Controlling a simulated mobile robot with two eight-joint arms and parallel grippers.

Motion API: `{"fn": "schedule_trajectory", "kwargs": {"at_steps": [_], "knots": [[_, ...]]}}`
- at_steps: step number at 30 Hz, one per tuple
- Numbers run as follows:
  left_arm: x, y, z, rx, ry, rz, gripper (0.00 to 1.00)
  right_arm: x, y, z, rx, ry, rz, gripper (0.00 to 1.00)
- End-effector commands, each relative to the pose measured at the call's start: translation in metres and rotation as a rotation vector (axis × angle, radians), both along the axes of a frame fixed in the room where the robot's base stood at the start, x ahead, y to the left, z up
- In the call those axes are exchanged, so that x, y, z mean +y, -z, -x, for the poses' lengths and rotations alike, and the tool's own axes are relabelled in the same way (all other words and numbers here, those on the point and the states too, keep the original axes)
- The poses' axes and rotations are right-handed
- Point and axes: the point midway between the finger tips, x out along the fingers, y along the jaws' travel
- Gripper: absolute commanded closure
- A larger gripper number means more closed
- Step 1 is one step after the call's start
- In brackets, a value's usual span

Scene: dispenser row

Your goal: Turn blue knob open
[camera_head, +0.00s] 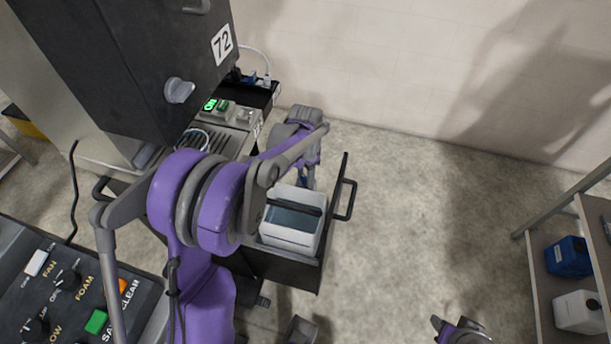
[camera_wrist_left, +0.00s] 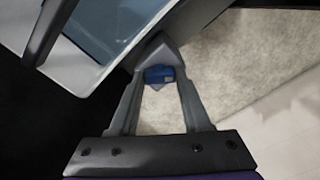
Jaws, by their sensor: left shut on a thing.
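The blue knob (camera_wrist_left: 159,75) shows in the left wrist view between the fingertips of my left gripper (camera_wrist_left: 160,68). The fingers are shut on it, beside the corner of a white bin (camera_wrist_left: 75,60) with bluish contents. In the head view my left gripper (camera_head: 309,172) points down behind that white bin (camera_head: 288,240), and the arm hides much of the area. The knob's turn angle cannot be told. My right gripper (camera_head: 456,329) is partly in view at the bottom edge, away from everything; its jaws are unclear.
The bin sits in a dark pulled-out drawer (camera_head: 300,272) with a handle (camera_head: 348,198) on its right. A dark cabinet marked 72 (camera_head: 140,60) stands above left. A control panel (camera_head: 70,285) is at lower left. A shelf (camera_head: 545,290) stands right; the floor between is clear.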

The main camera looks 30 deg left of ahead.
Motion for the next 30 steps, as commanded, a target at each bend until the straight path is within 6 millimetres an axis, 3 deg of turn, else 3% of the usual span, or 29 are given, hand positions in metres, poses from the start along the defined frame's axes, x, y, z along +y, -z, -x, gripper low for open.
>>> {"fn": "schedule_trajectory", "kwargs": {"at_steps": [15,30], "knots": [[0.0000,0.0002,-0.0002,-0.001,-0.456,0.000,1.00,0.0000,0.0088,0.0006,0.003,0.000,0.000,0.53],[0.0000,-0.0001,-0.0002,-0.001,-0.662,0.000,1.00,0.0000,0.0117,0.0007,0.004,0.000,0.000,0.53]]}}
